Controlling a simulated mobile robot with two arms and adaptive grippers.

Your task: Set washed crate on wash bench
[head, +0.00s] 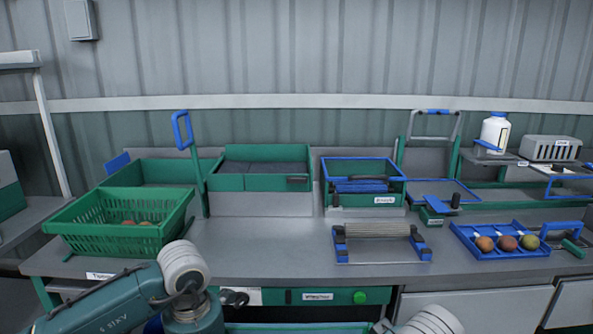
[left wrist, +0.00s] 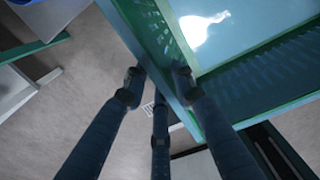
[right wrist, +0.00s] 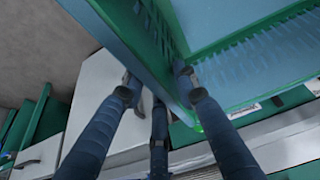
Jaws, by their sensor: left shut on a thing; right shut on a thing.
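A green slatted crate is held between my two arms. Its wall and rim fill the upper right of the left wrist view (left wrist: 262,85) and of the right wrist view (right wrist: 270,60). Its inside looks pale blue and empty where it shows. My left gripper (left wrist: 158,88) is shut on one wall, with fingers on both sides of it. My right gripper (right wrist: 158,85) is shut on another part of the wall. In the head view both grippers are hidden; a green rim shows at the bottom edge. A long grey bench (head: 270,240) lies ahead; I cannot tell if it is the wash bench.
On the bench, a green basket with produce (head: 85,222) stands left. Bare worktop lies between the basket and roller stand.

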